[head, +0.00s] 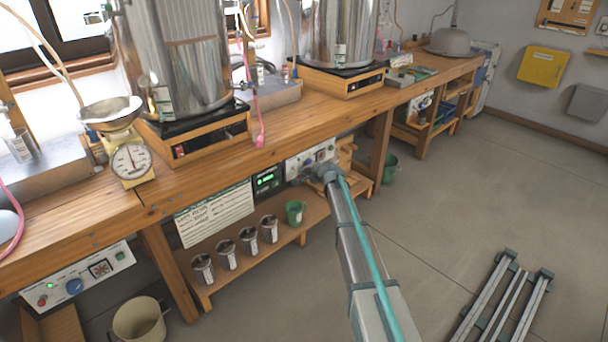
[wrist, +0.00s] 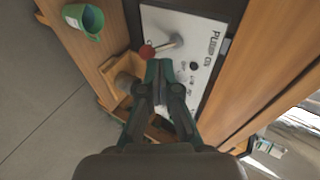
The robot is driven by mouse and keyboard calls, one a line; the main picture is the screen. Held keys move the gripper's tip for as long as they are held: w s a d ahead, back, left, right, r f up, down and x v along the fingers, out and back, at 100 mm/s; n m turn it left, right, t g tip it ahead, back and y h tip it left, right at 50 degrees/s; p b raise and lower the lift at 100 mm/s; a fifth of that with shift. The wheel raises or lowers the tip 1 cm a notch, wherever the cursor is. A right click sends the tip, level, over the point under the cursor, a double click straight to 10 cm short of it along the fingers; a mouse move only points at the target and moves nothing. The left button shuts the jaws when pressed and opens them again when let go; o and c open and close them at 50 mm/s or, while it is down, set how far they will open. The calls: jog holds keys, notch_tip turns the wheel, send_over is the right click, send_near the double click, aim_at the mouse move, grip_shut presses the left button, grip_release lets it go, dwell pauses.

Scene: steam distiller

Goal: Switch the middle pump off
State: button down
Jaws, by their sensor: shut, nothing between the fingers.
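The white pump panel (head: 322,152) is mounted under the front edge of the bench, in the middle of the head view. It shows closer in the wrist view (wrist: 206,64), with lettering that reads like "PUMP", a black round knob and small dark marks. A metal lever with a red ball end (wrist: 147,52) sticks out of it. My gripper (head: 304,178) is at the panel in the head view. In the wrist view my gripper (wrist: 160,66) is shut and empty, its tips just beside the red ball; I cannot tell whether they touch. The fingers hide part of the panel.
A box with a green display (head: 268,180) is left of the panel. Another control panel (head: 80,283) is at the far left. Several metal cups and a green cup (head: 294,213) stand on the lower shelf. Steel vessels stand on the bench.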

jog(key=shift+s, duration=0.1)
jog(key=s+d+r, duration=0.2)
jog(key=s+d, duration=0.4)
jog(key=s, duration=0.6)
jog(key=shift+d+r, duration=0.2)
jog(key=shift+r, duration=0.15)
jog(key=s+d+f+n+g+h, duration=0.1)
jog(key=s+f+n+g, duration=0.3)
jog(key=s+f, duration=0.9)
jog(key=s+d+f+n+g+h, duration=0.1)
jog(key=s+f+n+g, duration=0.4)
jog(key=s, duration=1.3)
jog(key=s+f+n+g+h, duration=0.1)
jog(key=s+f+g, duration=0.4)
jog(key=s+f, duration=0.95)
jog(key=s+d+f+n+g+h, duration=0.1)
jog(key=s+f+g, duration=0.1)
jog(key=s, duration=1)
jog(key=s+d+f+g+h, duration=0.1)
jog(key=s+f+g, duration=0.15)
jog(key=s, duration=1.05)
notch_tip(320, 180, up, 15)
jog(key=w+t+p, duration=0.1)
jog(key=p, duration=1.6)
jog(key=shift+w+r, duration=0.15)
jog(key=shift+w, duration=0.2)
